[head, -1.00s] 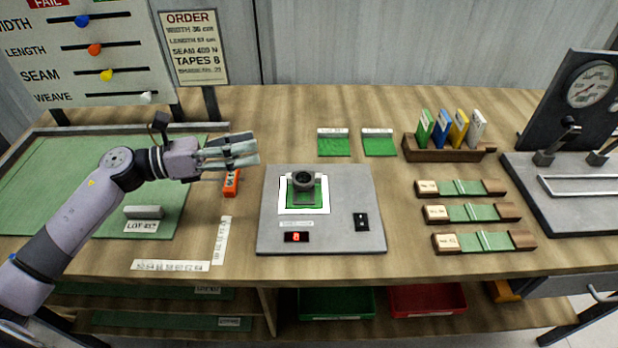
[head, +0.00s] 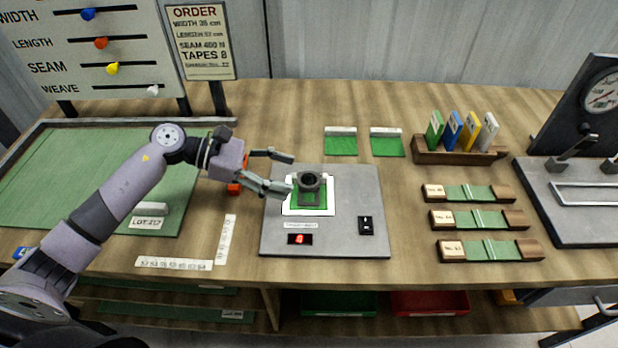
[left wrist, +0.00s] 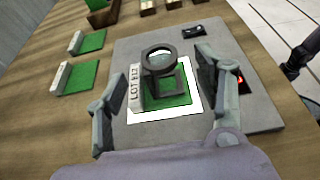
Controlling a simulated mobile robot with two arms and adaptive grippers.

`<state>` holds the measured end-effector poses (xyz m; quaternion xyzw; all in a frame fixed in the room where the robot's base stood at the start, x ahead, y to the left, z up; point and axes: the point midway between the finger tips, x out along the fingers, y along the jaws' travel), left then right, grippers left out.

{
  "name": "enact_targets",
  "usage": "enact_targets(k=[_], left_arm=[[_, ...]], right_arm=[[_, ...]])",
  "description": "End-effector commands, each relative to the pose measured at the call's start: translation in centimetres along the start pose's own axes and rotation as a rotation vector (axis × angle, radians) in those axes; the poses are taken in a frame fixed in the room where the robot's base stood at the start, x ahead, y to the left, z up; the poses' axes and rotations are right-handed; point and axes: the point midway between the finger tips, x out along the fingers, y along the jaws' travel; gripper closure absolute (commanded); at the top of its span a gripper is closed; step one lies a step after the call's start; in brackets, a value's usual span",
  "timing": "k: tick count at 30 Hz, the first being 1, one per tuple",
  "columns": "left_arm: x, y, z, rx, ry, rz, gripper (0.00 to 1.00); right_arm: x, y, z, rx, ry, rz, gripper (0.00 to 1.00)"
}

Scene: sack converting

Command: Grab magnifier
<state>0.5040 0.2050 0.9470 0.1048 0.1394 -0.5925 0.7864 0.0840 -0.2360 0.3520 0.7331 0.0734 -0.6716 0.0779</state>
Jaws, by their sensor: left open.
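The magnifier (head: 309,183) is a small dark stand with a round lens on top. It stands on a green swatch on the white square of the grey inspection plate (head: 350,240). In the left wrist view the magnifier (left wrist: 160,62) is upright, ahead of and between the fingers. My left gripper (head: 291,173) is open and empty, with its fingertips close to the magnifier's left side. In the left wrist view my left gripper (left wrist: 152,95) shows a finger on either side of the white square. My right gripper is not in view.
An orange tool (head: 236,187) lies beside the plate, partly behind my left gripper. A wooden rack (head: 455,156) of coloured cards stands at the back right, with sample strips in front of it. A gauge press (head: 580,215) is at the far right. Two green swatches (head: 341,145) lie behind the plate.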

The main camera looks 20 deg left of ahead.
Motion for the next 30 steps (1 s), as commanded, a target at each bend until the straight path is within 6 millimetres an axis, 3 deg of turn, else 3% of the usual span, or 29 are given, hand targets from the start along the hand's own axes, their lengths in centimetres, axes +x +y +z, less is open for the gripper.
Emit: enact_targets(k=[7, 16, 24, 30], left_arm=[[1.8, 0.0, 0.4, -0.001, -0.003, 0.000, 0.37], [5.8, 0.1, 0.3, -0.001, -0.002, 0.001, 0.37], [6.2, 0.1, 0.1, 0.000, 0.000, 0.001, 0.37], [6.1, 0.1, 0.1, 0.000, 0.000, 0.001, 0.50]], right_arm=[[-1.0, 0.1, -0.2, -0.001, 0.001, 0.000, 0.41], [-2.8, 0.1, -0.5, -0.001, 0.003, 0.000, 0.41], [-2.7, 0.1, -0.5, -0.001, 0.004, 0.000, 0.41], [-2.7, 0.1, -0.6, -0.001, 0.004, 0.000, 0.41]])
